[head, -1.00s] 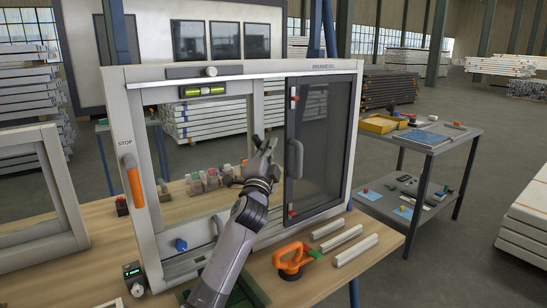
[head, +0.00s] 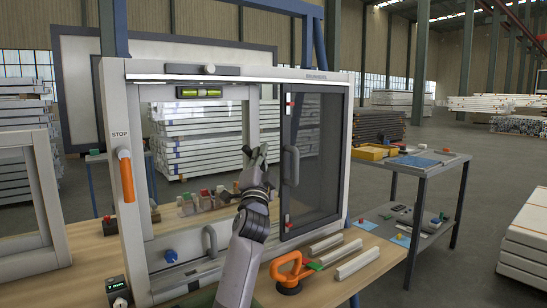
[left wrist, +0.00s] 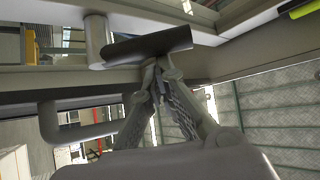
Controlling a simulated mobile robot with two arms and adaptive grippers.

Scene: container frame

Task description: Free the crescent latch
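The grey window frame (head: 352,150) stands upright on the bench, with a dark sliding sash (head: 318,185) at its right. My left gripper (head: 257,152) is at the upright stile between the clear pane and this sash, left of the sash's grey pull handle (head: 291,165). The latch is not distinct in the head view. In the left wrist view, a dark lever on a round grey post, apparently the crescent latch (left wrist: 150,46), lies across my fingertips (left wrist: 160,66). The tips look close together; whether they grip the lever is unclear. My right gripper is out of view.
An orange suction cup tool (head: 290,272) and several pale bars (head: 350,262) lie on the bench at front right. A blue knob (head: 171,256) and an orange handle (head: 126,175) are on the frame's left. A grey cart (head: 425,170) stands to the right.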

